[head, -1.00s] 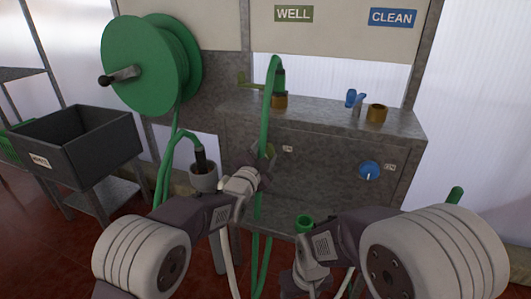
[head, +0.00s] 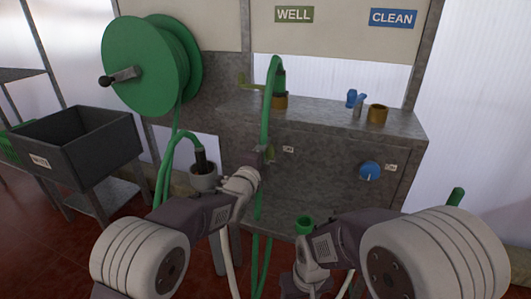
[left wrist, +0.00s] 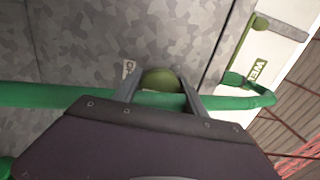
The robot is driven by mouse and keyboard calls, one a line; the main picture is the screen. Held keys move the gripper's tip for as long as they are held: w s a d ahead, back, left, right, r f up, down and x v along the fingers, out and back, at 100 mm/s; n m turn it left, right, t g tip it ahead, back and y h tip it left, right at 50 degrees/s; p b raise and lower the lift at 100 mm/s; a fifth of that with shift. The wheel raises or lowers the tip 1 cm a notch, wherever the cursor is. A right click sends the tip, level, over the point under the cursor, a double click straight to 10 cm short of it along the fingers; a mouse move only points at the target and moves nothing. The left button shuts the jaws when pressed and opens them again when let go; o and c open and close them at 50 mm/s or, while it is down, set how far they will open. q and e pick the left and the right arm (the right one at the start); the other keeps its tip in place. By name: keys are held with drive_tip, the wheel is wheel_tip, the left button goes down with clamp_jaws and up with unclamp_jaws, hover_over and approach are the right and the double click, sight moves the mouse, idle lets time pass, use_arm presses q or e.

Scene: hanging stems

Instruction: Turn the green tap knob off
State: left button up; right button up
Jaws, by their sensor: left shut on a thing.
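The green tap knob (left wrist: 160,80) is on the front of the grey metal cabinet, under the WELL sign. My left gripper (head: 265,154) is at the knob; in the left wrist view its two fingers (left wrist: 160,88) are on either side of the knob, shut on it. In the head view the fingers and the green hose partly hide the knob. A small white label (head: 288,149) is right of the knob; its text is hard to read. My right gripper (head: 301,284) is low in front of the cabinet, and its fingers are not clear.
A green hose (head: 267,100) runs down in front of the knob and crosses the left wrist view. A blue knob (head: 369,171) is farther right on the cabinet (head: 330,150). A hose reel (head: 146,57) and dark bin (head: 85,148) are on the left.

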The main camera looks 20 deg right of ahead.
use_arm(q)
drive_tip(key=shift+f, duration=0.1)
idle(0.4)
drive_tip(key=o, duration=1.3)
drive_tip(key=shift+o, duration=0.2)
drive_tip(key=p+v, duration=0.2)
drive_tip(key=v, duration=0.7)
drive_tip(key=shift+a, duration=0.15)
